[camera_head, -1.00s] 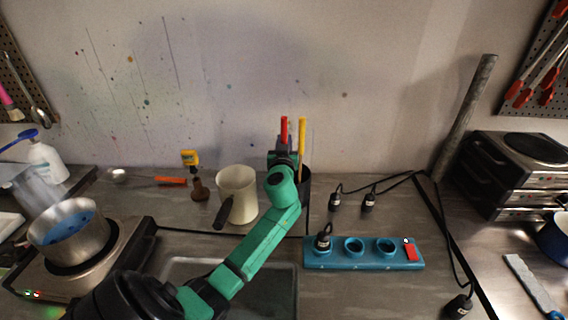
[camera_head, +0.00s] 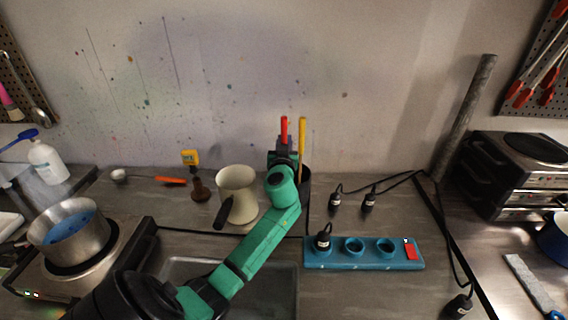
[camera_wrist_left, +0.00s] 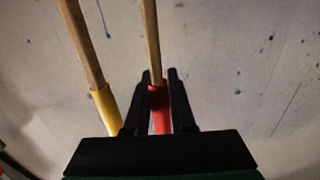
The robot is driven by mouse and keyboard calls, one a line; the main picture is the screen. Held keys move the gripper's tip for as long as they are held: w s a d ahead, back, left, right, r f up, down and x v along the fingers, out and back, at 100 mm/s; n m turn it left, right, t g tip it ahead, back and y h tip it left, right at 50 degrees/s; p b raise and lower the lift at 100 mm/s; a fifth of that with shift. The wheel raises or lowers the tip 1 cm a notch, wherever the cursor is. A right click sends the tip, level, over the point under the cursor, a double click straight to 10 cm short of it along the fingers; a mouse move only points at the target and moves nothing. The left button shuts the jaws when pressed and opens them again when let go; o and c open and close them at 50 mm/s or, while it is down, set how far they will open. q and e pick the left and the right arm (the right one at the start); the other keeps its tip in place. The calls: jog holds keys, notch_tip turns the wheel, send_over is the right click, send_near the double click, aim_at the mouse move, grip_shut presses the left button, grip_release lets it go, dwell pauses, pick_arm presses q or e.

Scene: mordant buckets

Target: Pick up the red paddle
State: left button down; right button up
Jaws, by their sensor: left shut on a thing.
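The red paddle (camera_head: 284,130) stands upright, its red end showing above my left gripper (camera_head: 284,152) in the head view. In the left wrist view the red paddle (camera_wrist_left: 160,105) runs between the two black fingers of my left gripper (camera_wrist_left: 158,80), which are shut on its red part; a bare wooden shaft extends beyond. A yellow paddle (camera_head: 302,135) stands just to the right, and it also shows in the left wrist view (camera_wrist_left: 104,105), outside the fingers. A dark holder (camera_head: 306,188) is mostly hidden behind my arm. My right gripper is not in view.
A cream jug (camera_head: 237,184) stands left of my arm. A teal power strip (camera_head: 340,266) with plugs and cables lies to the right. A steel pot (camera_head: 88,240) of blue liquid sits on a hot plate at left. The wall is close behind.

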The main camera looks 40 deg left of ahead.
pick_arm(q)
notch_tip(320, 180, up, 16)
jog(key=p, duration=0.6)
jog(key=shift+r, duration=0.15)
dwell(0.4)
